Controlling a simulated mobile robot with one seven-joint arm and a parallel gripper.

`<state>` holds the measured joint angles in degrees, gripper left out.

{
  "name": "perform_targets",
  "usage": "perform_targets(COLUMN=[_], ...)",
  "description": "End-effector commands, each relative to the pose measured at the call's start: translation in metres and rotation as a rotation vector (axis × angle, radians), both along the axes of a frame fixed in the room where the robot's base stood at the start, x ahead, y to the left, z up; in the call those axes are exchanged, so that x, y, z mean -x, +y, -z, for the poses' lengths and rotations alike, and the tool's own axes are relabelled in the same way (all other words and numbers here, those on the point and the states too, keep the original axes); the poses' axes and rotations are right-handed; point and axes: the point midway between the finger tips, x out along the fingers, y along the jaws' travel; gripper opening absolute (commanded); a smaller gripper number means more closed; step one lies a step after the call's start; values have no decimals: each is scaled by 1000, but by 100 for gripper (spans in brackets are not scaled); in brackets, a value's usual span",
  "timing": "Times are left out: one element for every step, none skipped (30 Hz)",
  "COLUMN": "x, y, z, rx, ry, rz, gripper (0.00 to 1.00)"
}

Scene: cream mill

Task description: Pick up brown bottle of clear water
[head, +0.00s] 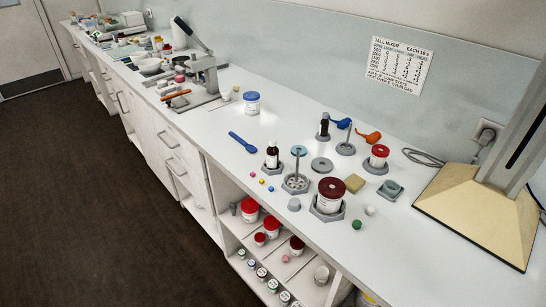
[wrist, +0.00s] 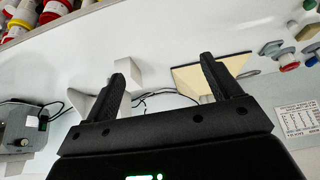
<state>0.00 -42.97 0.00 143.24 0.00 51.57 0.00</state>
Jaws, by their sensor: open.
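Two small dark brown bottles with white labels stand on the white counter in the head view. The nearer brown bottle (head: 272,156) stands upright in a grey holder left of a grey post stand. The farther brown bottle (head: 324,126) stands beside a blue scoop. I cannot read the labels or tell which one holds clear water. My gripper (wrist: 162,72) shows only in the wrist view, with its two black fingers wide apart and nothing between them. No brown bottle is clear in the wrist view, and the gripper is not in the head view.
A large dark-red-lidded jar (head: 329,196), a red-lidded jar (head: 378,157) and a post stand (head: 295,182) crowd around the bottles. A blue spoon (head: 243,142) lies to the left. A mixer with a cream base (head: 470,212) stands at right. The counter's front strip is mostly clear.

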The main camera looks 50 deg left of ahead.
Motion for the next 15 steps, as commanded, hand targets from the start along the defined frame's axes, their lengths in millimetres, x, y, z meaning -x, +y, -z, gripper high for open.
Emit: perform_targets(x=[0, 0, 0, 0, 0, 0, 0, 0, 0, 0, 0, 0, 0, -1, -3], y=[0, 0, 0, 0, 0, 0, 0, 0, 0, 0, 0, 0, 0, 0, 1], z=[0, 0, 0, 0, 0, 0, 0, 0, 0, 0, 0, 0, 0, 0, -2], rx=[0, 0, 0, 0, 0, 0, 0, 0, 0, 0, 0, 0, 0, 0, 1], ry=[0, 0, 0, 0, 0, 0, 0, 0, 0, 0, 0, 0, 0, 0, 0], rz=[0, 0, 0, 0, 0, 0, 0, 0, 0, 0, 0, 0, 0, -1, -4], gripper=[79, 76, 73, 71, 68, 65, 63, 63, 63, 63, 63, 63, 63, 63, 63])
